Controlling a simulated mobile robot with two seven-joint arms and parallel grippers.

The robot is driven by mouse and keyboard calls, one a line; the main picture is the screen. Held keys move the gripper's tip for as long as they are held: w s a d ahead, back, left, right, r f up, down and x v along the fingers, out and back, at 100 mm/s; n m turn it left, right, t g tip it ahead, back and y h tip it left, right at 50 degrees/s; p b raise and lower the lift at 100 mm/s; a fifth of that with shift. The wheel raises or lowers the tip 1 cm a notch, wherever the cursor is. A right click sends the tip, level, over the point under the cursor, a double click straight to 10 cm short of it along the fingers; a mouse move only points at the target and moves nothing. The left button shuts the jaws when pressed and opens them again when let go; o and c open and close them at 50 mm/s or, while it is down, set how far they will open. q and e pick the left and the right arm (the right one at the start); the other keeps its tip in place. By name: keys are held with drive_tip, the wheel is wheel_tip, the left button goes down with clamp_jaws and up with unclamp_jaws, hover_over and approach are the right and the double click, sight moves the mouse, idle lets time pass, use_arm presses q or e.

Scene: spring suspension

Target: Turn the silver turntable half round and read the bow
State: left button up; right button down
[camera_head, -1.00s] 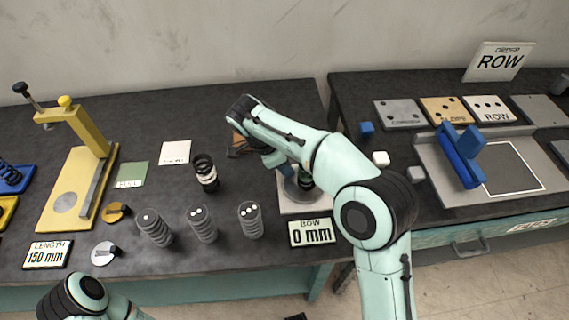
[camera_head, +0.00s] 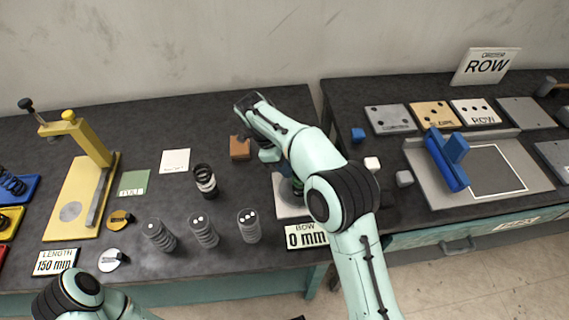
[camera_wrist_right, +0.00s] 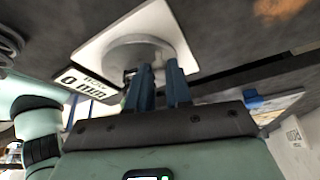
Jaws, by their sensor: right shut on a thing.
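The silver turntable (camera_wrist_right: 138,50) is a round disc on a white square plate (camera_wrist_right: 92,62) in the right wrist view. In the head view the turntable (camera_head: 284,189) is partly hidden behind my right arm. My right gripper (camera_wrist_right: 162,80) has its two blue fingers at the disc's near edge and is shut on the turntable. The fingers hide the exact part held; a small dark piece shows beside them. The bow display (camera_head: 306,236) in front of the plate reads 0 mm. My left gripper is out of view; only its arm shows at bottom left.
Several coil springs (camera_head: 204,232) stand left of the turntable, with a black spring (camera_head: 205,181) behind them. A yellow press (camera_head: 80,190) and a length display (camera_head: 55,262) reading 150 mm are farther left.

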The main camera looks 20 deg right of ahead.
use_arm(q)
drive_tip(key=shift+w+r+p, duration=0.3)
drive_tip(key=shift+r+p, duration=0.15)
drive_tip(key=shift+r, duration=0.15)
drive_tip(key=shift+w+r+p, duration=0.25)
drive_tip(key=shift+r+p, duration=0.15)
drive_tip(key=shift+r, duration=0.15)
use_arm(e)
drive_tip(key=shift+w+d+r+m+g, duration=0.15)
drive_tip(key=shift+d+m, duration=0.15)
drive_tip(key=shift+m, duration=0.3)
drive_tip(key=shift+w+d+f+m+g, duration=0.15)
drive_tip(key=shift+d+m, duration=0.1)
drive_tip(key=shift+m, duration=0.35)
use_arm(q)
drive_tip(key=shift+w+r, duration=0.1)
use_arm(e)
drive_tip(key=shift+s+d+y, duration=0.1)
drive_tip(key=shift+y, duration=0.2)
drive_tip(key=c, duration=1.3)
unclamp_jaws()
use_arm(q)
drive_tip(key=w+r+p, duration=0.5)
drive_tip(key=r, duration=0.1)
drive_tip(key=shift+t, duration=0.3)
use_arm(e)
drive_tip(key=v, duration=1.3)
drive_tip(key=shift+w+r, duration=0.15)
drive_tip(key=shift+w, duration=0.1)
drive_tip(key=shift+s, duration=0.1)
